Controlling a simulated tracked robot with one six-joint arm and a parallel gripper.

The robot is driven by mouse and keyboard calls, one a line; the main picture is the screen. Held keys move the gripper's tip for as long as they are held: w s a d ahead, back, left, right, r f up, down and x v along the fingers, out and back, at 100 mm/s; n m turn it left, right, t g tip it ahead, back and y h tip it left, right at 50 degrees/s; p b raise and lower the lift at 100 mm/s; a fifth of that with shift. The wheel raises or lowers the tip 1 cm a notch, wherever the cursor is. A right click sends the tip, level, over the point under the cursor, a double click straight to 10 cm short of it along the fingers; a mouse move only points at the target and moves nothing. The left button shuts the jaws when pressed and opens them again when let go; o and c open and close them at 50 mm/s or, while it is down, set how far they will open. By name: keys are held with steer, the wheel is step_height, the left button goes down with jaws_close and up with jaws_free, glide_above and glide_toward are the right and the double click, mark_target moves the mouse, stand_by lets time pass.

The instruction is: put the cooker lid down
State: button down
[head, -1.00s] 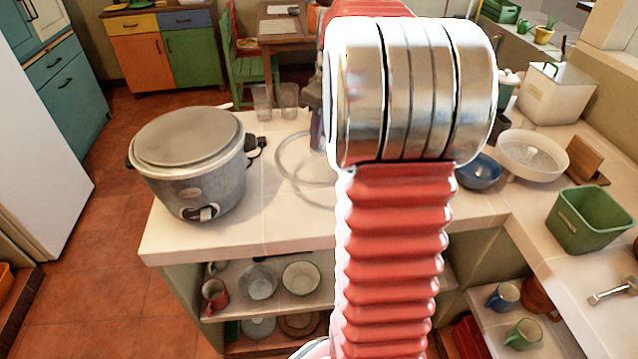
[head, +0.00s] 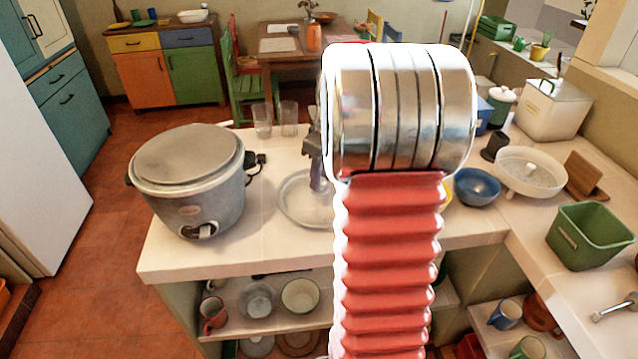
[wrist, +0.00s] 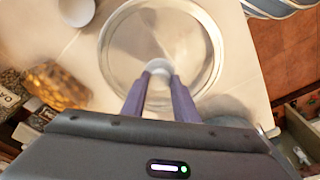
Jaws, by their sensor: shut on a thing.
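The cooker lid (head: 290,212) is a round, clear disc with a pale rim, lying level at or just above the white counter to the right of the rice cooker (head: 200,205). I cannot tell for sure whether it touches the counter. My gripper (head: 317,180) points down over the lid, partly hidden by my arm. In the wrist view, the two purple fingers of my gripper (wrist: 158,76) are shut on the pale knob at the middle of the lid (wrist: 190,45). The grey cooker stands upright at the counter's left end.
Two clear glasses (head: 262,120) stand behind the lid. A blue bowl (head: 477,187), a white dish (head: 530,172) and a green bin (head: 588,235) stand to the right. Bare counter (head: 245,245) lies in front of the lid.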

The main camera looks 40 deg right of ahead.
steer(key=shift+f, duration=1.15)
steer(key=shift+f, duration=0.1)
steer(key=c, duration=1.4)
jaws_free()
step_height(320, 180, up, 12)
steer(key=s, duration=0.1)
steer(key=shift+s+d, duration=0.15)
steer(key=shift+s, duration=0.25)
